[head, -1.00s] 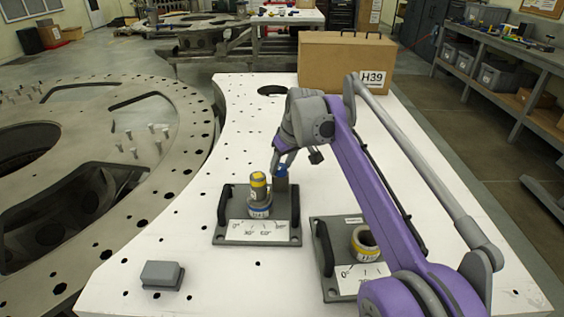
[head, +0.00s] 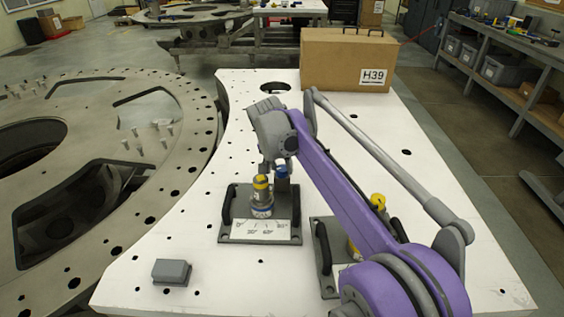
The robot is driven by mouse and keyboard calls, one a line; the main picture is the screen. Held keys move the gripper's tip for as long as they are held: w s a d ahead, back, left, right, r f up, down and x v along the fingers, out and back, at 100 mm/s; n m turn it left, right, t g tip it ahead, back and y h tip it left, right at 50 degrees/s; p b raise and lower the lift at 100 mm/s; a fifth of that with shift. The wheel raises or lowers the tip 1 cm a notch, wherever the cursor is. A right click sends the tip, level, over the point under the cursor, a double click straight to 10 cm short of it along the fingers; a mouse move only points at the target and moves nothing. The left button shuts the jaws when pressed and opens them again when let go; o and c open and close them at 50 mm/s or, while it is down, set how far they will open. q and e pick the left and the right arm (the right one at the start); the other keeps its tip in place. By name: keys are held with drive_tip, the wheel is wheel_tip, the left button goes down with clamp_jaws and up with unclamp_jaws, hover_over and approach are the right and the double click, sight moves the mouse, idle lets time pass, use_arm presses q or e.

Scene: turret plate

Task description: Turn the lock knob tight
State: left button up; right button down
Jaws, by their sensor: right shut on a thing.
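My right gripper (head: 272,168) reaches down over the back of the nearer-left fixture plate (head: 228,236), by a blue-topped knob (head: 282,172). Its fingers are shut on this knob as far as I can tell; the wrist hides part of the contact. A grey pin with a yellow top (head: 261,183) stands upright just left of the knob, in a collar with a blue band (head: 262,212). A white dial label (head: 260,230) lies in front of the collar. My left gripper is not in view.
A second fixture (head: 325,255) with a yellow-topped piece (head: 377,201) is partly hidden behind my right arm. A small grey block (head: 172,272) lies front left on the white table (head: 200,225). A cardboard box marked H39 (head: 330,58) stands at the back.

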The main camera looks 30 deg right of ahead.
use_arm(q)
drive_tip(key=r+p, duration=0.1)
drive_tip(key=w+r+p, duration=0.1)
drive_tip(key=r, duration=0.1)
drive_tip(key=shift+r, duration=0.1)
use_arm(e)
drive_tip(key=m, duration=0.2)
drive_tip(key=m+g, duration=0.1)
drive_tip(key=m, duration=0.2)
drive_tip(key=shift+w+g+h, duration=0.15)
drive_tip(key=shift+g+h, duration=0.15)
drive_tip(key=shift+h, duration=0.1)
drive_tip(key=shift+c, duration=1.8)
unclamp_jaws()
drive_tip(key=shift+a, duration=0.1)
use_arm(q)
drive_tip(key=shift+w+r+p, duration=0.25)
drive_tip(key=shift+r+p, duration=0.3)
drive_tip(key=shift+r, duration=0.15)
use_arm(e)
drive_tip(key=v, duration=1)
drive_tip(key=shift+r, duration=0.4)
drive_tip(key=shift+a, duration=0.15)
